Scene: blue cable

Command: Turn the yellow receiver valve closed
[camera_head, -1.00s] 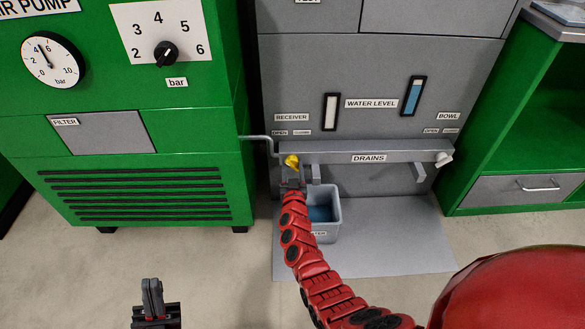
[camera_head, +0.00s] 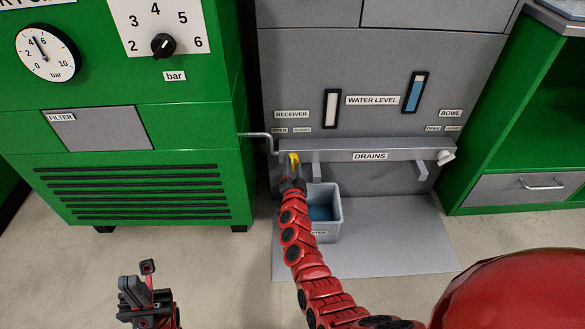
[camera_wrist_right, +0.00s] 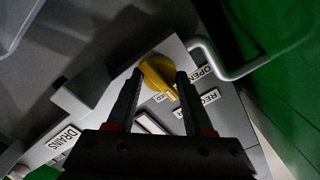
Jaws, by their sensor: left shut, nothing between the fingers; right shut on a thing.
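The yellow receiver valve (camera_head: 294,160) sits at the left end of the grey drains bar (camera_head: 360,150), under the RECEIVER label. In the right wrist view the yellow knob (camera_wrist_right: 158,76) lies between the fingertips of my right gripper (camera_wrist_right: 160,78), which is shut on it. In the head view my right gripper (camera_head: 291,180) reaches up to the valve from below and partly hides it. OPEN and closed labels (camera_head: 290,130) sit just above the bar; the knob's exact angle is hard to read. My left gripper (camera_head: 138,287) is shut and empty, low at the left, far from the valve.
A grey bucket (camera_head: 328,215) with blue water stands on a grey plate below the bar. A white bowl valve (camera_head: 446,157) is at the bar's right end. A bent grey pipe (camera_head: 262,137) runs left to the green cabinet (camera_head: 130,190). Open floor lies in front.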

